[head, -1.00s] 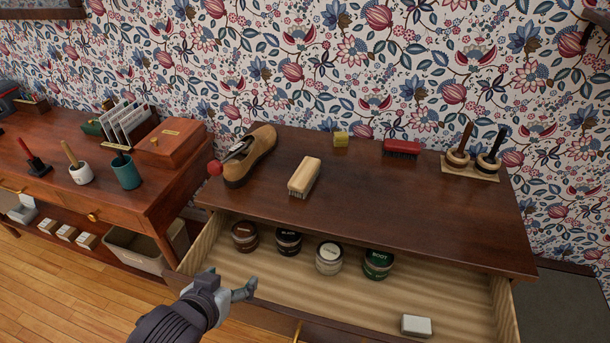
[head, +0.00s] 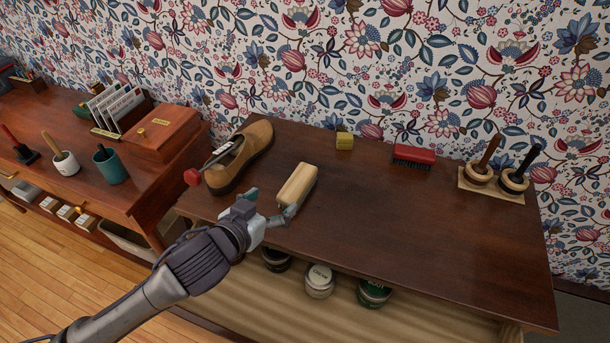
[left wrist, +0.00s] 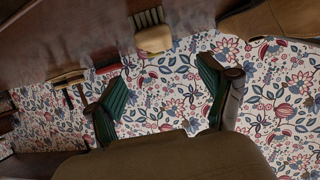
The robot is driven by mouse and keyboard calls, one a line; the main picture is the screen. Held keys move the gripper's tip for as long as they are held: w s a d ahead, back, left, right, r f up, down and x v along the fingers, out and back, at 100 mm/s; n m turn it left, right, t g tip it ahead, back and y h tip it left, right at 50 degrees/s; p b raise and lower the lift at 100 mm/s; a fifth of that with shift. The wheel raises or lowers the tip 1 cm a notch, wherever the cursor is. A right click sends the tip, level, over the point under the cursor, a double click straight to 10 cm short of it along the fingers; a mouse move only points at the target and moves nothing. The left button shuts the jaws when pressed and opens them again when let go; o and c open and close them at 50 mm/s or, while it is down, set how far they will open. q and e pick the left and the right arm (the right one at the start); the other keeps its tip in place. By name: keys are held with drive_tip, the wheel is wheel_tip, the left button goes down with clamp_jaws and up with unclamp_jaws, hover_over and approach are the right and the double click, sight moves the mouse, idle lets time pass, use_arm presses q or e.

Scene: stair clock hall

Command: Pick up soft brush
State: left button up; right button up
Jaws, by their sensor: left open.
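The light wooden brush (head: 297,185), likely the soft brush, lies on the dark wooden dresser top to the right of a brown shoe. My left gripper (head: 271,206) is open and empty at the brush's near left side, with one finger close to its near end. I cannot tell whether they touch. In the left wrist view the brush (left wrist: 154,39) shows upside down, its bristles toward the dresser top, beyond the open fingers (left wrist: 163,85). A red brush (head: 413,156) lies farther back. My right gripper is not in view.
The brown shoe (head: 240,158) stands close left of the gripper. A yellow block (head: 344,140) and a stand with two round brushes (head: 492,187) are at the back. The open drawer below holds jars (head: 320,280). The dresser top's middle right is clear.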

sight(297, 181)
use_arm(q)
drive_tip(key=x, duration=0.6)
drive_tip(key=shift+w+d+p, duration=0.15)
drive_tip(key=shift+w+p, duration=0.15)
drive_tip(key=shift+w+d+f, duration=0.25)
drive_tip(key=shift+w+d, duration=0.05)
drive_tip(key=shift+w, duration=0.15)
drive_tip(key=p+x, duration=0.1)
drive_tip(key=x, duration=0.3)
drive_tip(key=shift+d, duration=0.15)
drive_tip(key=shift+w+d+f, duration=0.1)
drive_tip(key=shift+w+f, duration=0.05)
drive_tip(key=shift+w, duration=0.15)
drive_tip(key=shift+s, duration=0.1)
drive_tip(key=c, duration=1.2)
drive_tip(key=shift+c, duration=0.3)
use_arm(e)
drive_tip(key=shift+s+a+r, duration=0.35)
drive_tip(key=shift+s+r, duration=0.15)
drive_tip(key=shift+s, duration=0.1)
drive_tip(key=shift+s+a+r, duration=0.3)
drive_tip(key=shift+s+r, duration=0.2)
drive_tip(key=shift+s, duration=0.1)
